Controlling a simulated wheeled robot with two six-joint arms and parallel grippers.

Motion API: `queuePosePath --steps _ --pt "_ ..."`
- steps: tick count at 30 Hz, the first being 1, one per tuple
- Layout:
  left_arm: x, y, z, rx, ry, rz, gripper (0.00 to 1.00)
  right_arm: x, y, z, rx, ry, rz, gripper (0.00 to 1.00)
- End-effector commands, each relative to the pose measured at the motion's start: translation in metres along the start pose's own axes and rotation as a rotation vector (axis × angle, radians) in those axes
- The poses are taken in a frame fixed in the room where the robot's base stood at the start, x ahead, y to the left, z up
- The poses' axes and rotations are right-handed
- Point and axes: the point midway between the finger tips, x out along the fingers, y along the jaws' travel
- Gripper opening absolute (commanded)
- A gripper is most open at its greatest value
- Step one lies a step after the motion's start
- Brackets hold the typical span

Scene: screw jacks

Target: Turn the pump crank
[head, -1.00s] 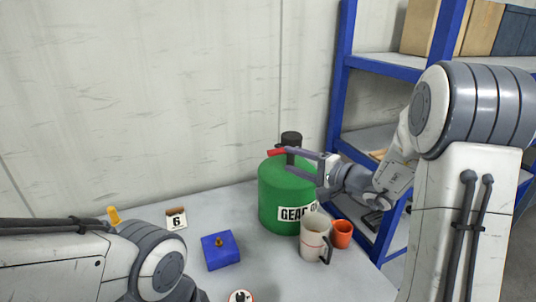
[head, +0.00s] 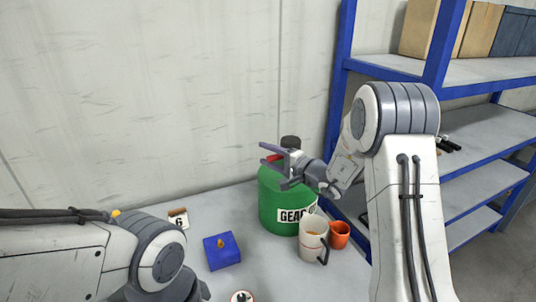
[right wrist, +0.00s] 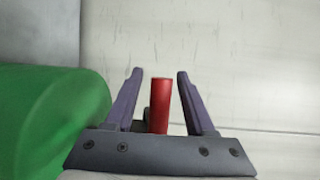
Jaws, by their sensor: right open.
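The pump crank's red handle (head: 272,159) shows at the drum's top, partly hidden by my right gripper. My right gripper (head: 270,163) is open at the crank. In the right wrist view the red handle (right wrist: 160,105) stands between the two open fingers (right wrist: 158,78), with a gap on each side, nearer the right finger. The green drum (right wrist: 45,120) fills the left of that view. My left arm comes in at the lower left; its gripper is not seen.
A white mug (head: 312,238) and an orange cup (head: 339,234) stand right in front of the drum. A blue block (head: 221,252) and a small "6" sign (head: 178,218) lie to the left. A blue shelf rack (head: 345,100) stands at right.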

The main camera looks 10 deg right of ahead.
Motion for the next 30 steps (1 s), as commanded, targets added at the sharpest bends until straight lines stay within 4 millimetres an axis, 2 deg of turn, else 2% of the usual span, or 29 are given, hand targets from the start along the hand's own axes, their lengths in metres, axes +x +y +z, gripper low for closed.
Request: queuePosePath --steps 1,2,3,6,30 --pt "0.0001 0.0 0.0 0.0 0.0 0.0 0.0 -0.0002 0.0001 -0.0001 0.0 0.0 0.0 0.55" --pt "0.0001 0.0 0.0 0.0 0.0 0.0 0.0 -0.0003 0.0 -0.0001 0.0 0.0 0.0 0.47" --pt "0.0001 0.0 0.0 0.0 0.0 0.0 0.0 -0.0004 0.0 -0.0002 0.0 0.0 0.0 0.32" --pt "0.0001 0.0 0.0 0.0 0.0 0.0 0.0 -0.0006 0.0 -0.0003 0.0 0.0 0.0 0.0" --pt "0.0001 0.0 0.0 0.0 0.0 0.0 0.0 -0.001 -0.0002 -0.0005 0.0 0.001 0.0 0.0"
